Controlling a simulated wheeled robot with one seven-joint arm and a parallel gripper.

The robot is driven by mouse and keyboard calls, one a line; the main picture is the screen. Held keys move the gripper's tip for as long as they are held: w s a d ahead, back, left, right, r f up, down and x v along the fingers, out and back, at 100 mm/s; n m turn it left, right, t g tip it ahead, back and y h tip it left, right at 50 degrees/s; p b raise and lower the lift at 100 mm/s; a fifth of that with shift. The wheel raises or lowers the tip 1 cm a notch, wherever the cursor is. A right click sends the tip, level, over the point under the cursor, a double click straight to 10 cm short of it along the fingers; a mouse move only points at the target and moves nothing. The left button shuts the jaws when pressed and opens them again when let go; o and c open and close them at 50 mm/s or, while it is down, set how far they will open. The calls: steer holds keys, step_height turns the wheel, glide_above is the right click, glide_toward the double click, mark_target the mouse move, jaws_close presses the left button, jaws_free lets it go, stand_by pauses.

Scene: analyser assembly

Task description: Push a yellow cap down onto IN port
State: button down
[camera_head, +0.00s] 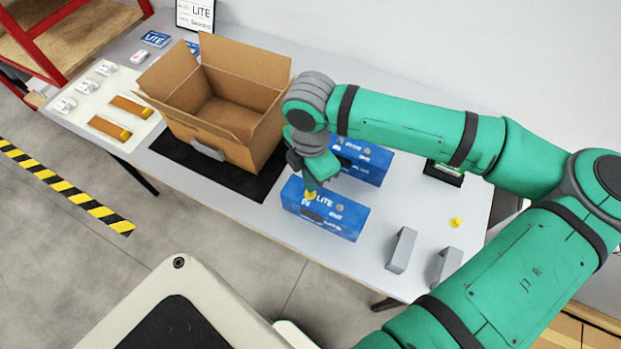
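The front blue analyser (343,221) lies on the table with white "LITE", "IN" and "OUT" lettering on its top. My gripper (311,189) points down at the left part of its top, by the "IN" marking. A yellow cap (311,196) shows right at the fingertips, over or at the IN port. The gripper hides the port, and I cannot tell whether the cap is seated or whether the fingers are shut on it. A grey round port (340,208) shows on the analyser's right part. Another yellow cap (455,222) lies on the table at the right.
A second blue analyser (366,160) stands just behind. An open cardboard box (205,128) stands on a black mat (240,185) to the left. Two grey blocks (401,250) stand at the front right. A small dark device (443,173) lies behind the loose cap.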

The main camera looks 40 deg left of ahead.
steer(key=shift+f, duration=0.65)
stand_by(0.8)
stand_by(0.4)
steer(key=shift+r, duration=3.05)
